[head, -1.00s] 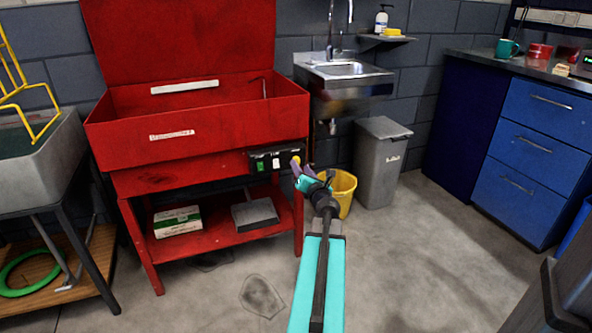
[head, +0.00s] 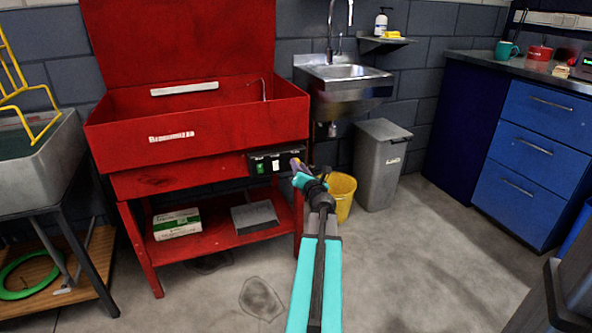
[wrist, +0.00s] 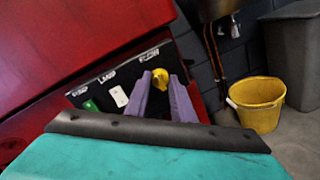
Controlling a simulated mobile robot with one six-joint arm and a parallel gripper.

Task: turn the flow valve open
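The flow valve looks to be the yellow knob (wrist: 160,77) at the right end of a black control panel (wrist: 127,75), below the rightmost label. The panel (head: 272,164) is on the front of the red parts washer (head: 220,125). My gripper (wrist: 161,79) is open, its two purple fingers apart, with the knob showing between their tips. I cannot tell whether the fingers touch it. In the head view my gripper (head: 296,166) is at the panel's right end and hides the knob. A green switch (wrist: 90,105) and a white switch (wrist: 119,96) sit left of the fingers.
A yellow bucket (head: 342,190) and a grey bin (head: 380,165) stand right of the washer, under and beside a steel sink (head: 345,72). Blue drawers (head: 530,150) are at the right. The floor in front is clear.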

